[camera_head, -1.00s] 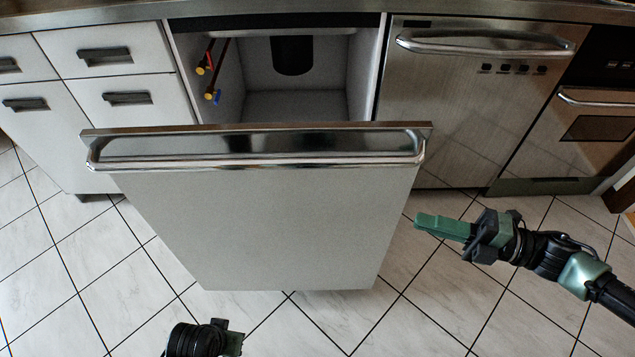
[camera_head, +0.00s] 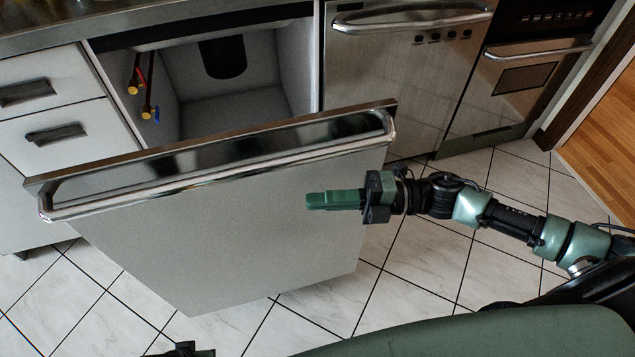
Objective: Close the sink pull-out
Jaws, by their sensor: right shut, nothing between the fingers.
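The sink pull-out (camera_head: 215,230) is a light grey front panel with a steel top edge and a long bar handle (camera_head: 220,178). It stands out from the sink cabinet (camera_head: 230,115), whose inside shows behind it. My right gripper (camera_head: 310,201) is shut and empty, its green fingers pointing left in front of the panel's right part, below the handle. I cannot tell whether it touches the panel. Only a dark bit of my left gripper (camera_head: 182,350) shows at the bottom edge, and its fingers cannot be made out.
White drawers (camera_head: 55,135) are left of the open cabinet. A steel dishwasher (camera_head: 395,90) and an oven (camera_head: 525,75) are to the right. Pipes with red and blue valves (camera_head: 147,100) hang inside the cabinet. The tiled floor (camera_head: 410,290) is clear around the panel.

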